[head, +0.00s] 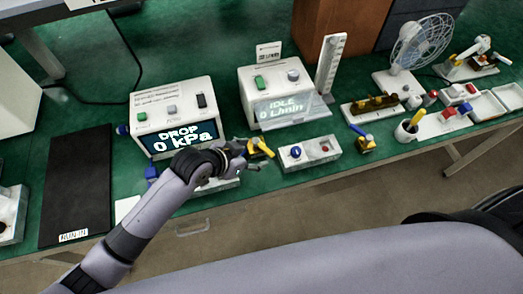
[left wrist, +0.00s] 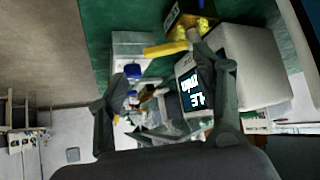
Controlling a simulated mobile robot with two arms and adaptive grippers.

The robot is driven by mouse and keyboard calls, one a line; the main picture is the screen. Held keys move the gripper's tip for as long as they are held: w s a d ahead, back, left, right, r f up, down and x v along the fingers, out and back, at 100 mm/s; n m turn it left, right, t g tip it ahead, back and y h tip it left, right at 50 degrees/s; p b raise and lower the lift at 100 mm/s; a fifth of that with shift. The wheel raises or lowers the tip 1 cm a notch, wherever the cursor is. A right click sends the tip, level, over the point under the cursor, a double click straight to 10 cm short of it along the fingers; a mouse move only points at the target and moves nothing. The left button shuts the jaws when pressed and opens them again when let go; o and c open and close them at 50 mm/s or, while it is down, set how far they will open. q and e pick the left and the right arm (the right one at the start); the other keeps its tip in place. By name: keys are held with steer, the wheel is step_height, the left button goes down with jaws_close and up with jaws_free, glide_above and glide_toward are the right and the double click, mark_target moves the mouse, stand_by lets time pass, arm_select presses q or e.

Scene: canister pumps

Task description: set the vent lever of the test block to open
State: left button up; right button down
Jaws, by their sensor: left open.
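A small yellow block with a yellow lever (head: 260,147) stands in front of the flow meter, partly hidden by my left gripper. In the left wrist view its yellow lever (left wrist: 165,49) sticks out from a yellow body on a dark base. Another small yellow block carries a blue lever (head: 358,130). I cannot tell for sure which is the test block, nor the vent setting. My left gripper (head: 250,160) is open and empty, close to the yellow lever. In the left wrist view the lever lies beyond its spread fingers (left wrist: 168,95). My right gripper is not in view.
The pressure meter (head: 175,108) reads DROP 0 kPa. The flow meter (head: 282,90) reads IDLE 0 L/min. A white box with a blue knob (head: 310,153) stands right of the gripper. A fan (head: 420,45) and trays are further right. A black mat (head: 78,185) lies left.

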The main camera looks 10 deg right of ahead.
mark_target(266, 152)
arm_select(q)
steer(key=x, duration=0.6)
steer(key=shift+c, duration=0.6)
jaws_close()
